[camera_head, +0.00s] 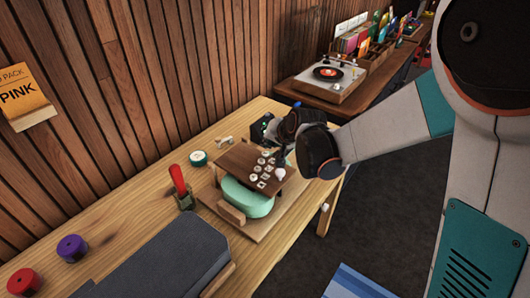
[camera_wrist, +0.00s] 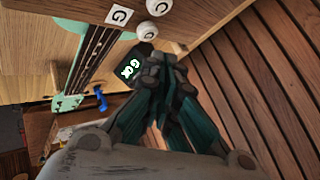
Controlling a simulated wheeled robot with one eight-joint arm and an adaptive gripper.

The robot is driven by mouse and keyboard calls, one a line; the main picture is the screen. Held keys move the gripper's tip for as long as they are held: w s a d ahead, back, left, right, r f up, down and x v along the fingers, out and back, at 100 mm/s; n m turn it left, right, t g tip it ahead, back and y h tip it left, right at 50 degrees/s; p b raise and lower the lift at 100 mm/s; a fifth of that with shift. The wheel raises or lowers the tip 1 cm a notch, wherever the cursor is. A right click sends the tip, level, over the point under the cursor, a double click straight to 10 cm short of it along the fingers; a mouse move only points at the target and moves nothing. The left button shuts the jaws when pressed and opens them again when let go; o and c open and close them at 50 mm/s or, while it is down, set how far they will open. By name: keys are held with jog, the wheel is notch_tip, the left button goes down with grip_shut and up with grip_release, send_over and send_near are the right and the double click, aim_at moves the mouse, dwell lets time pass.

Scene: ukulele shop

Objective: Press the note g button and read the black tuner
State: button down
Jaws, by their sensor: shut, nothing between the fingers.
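The black tuner (camera_wrist: 128,69) shows "G OK" in pale green letters in the wrist view. In the head view its lit face (camera_head: 262,124) is small and too far to read. A white square button marked G (camera_wrist: 118,16) sits on the wooden panel near the ukulele neck (camera_wrist: 92,50), with round white buttons (camera_wrist: 147,30) beside it. My gripper (camera_wrist: 163,66) is shut and empty, its fingertips beside the tuner and partly covering its right side. I cannot tell whether they touch it. The head view shows the brown button panel (camera_head: 243,157) above the teal ukulele body (camera_head: 246,198).
A blue peg (camera_wrist: 100,98) is near the neck's end. A record player (camera_head: 328,80) stands behind.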

jog(key=shift+r+p, duration=1.3)
jog(key=shift+r, duration=0.85)
jog(key=s+d+r+n+h, duration=0.2)
jog(key=s+d+r, duration=0.75)
jog(key=s, duration=0.35)
jog(key=s+d+h, duration=0.1)
jog(key=s+d, duration=0.3)
jog(key=s, duration=0.5)
jog(key=s+d+f+n+g+h, duration=0.1)
jog(key=s+d, duration=0.4)
jog(key=s, duration=0.4)
jog(key=shift+s, duration=0.15)
